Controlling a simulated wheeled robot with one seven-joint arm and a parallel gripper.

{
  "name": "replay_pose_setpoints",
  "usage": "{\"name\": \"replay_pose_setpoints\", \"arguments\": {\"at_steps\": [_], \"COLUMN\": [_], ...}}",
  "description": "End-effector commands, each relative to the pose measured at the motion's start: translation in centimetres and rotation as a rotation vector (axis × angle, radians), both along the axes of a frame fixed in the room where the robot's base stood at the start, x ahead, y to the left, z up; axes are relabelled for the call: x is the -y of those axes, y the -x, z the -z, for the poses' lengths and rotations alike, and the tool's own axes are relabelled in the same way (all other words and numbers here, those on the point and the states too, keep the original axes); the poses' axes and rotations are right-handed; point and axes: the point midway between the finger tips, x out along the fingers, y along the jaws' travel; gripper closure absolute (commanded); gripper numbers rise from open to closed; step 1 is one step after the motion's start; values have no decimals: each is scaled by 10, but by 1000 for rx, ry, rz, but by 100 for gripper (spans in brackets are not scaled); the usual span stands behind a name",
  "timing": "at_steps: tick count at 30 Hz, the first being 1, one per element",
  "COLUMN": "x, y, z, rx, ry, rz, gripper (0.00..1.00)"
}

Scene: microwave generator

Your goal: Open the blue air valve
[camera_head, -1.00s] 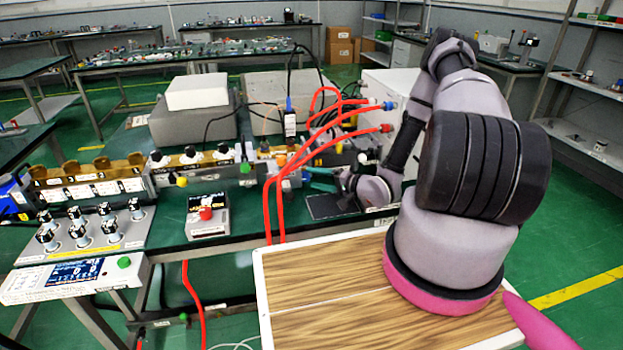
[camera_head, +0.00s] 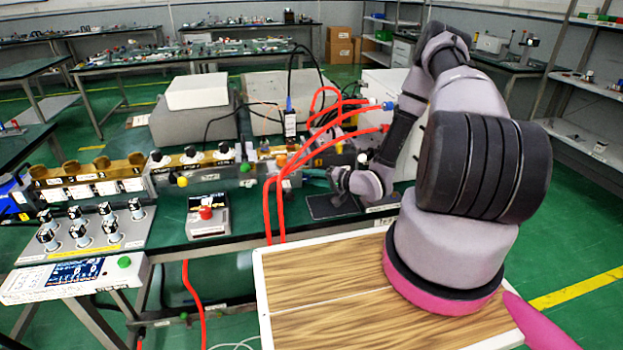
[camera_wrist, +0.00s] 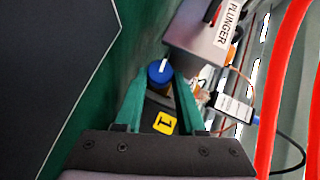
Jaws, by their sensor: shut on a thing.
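The blue air valve (camera_wrist: 160,73) shows in the wrist view as a round blue knob with a white mark on top, on a dark body. My gripper (camera_wrist: 161,86) has its green fingers on either side of the knob and is shut on it. In the head view my gripper (camera_head: 316,174) reaches left, low over the bench behind the red hoses. The blue knob cannot be made out there.
Red hoses (camera_head: 268,205) loop up close to my gripper. In the wrist view a grey box labelled PLUNGER (camera_wrist: 196,35) stands just beyond the valve. A dark flat plate (camera_head: 330,207) lies on the green bench below my wrist.

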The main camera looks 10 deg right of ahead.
Motion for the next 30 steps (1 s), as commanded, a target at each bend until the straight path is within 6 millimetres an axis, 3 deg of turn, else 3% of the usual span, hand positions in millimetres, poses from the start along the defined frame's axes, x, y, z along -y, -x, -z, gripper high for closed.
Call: {"name": "replay_pose_setpoints", "arguments": {"at_steps": [9,21,22,24,30], "x": [-3,-3,-2,-3,-3], "y": [0,0,0,0,0], "z": [-6,-5,-5,-5,-5], "rx": [1,-1,-1,-1,0], "ry": [276,319,319,319,318], "rz": [-1,-2,-2,-2,-2], "gripper": [100,100,58,31,31]}}
